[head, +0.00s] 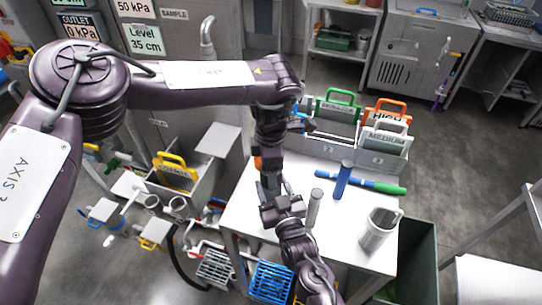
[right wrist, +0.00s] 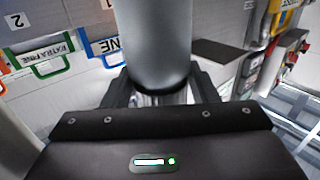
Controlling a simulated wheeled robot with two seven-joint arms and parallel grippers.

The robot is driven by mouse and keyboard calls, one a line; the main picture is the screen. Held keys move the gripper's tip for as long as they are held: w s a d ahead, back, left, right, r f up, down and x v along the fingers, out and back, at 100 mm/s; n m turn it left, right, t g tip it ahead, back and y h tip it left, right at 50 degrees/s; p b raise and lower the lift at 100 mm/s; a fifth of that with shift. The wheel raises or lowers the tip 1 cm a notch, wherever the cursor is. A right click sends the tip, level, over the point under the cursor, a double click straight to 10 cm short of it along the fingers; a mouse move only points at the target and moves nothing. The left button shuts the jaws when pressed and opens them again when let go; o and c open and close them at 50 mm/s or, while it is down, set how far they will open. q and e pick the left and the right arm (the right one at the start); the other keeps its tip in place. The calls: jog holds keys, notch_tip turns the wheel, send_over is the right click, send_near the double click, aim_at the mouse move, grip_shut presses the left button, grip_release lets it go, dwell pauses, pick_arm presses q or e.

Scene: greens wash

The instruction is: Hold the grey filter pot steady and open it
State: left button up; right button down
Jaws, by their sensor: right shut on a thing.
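The grey filter pot (right wrist: 155,40) is a smooth grey cylinder in the right wrist view, with a narrower shiny part near the fingers. My right gripper (right wrist: 157,92) is shut on it, one finger on each side. In the head view my right gripper (head: 276,194) is over the left part of the white table, and the pot there is mostly hidden by the two grippers. My left gripper (head: 269,180) points down at the same spot, right above or against the pot. Its fingertips are too small and covered to tell whether they are closed.
A rack of labelled sieve cards (head: 386,140) is at the back. A dark bin (head: 415,265) stands right.

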aim_at(271, 192)
pick_arm(q)
jog(key=shift+f, duration=1.45)
jog(key=shift+c, duration=0.2)
jog(key=c, duration=0.9)
jog(key=n, duration=0.7)
jog(key=shift+c, duration=0.3)
jog(key=o, duration=1.1)
jog(key=shift+r, duration=0.1)
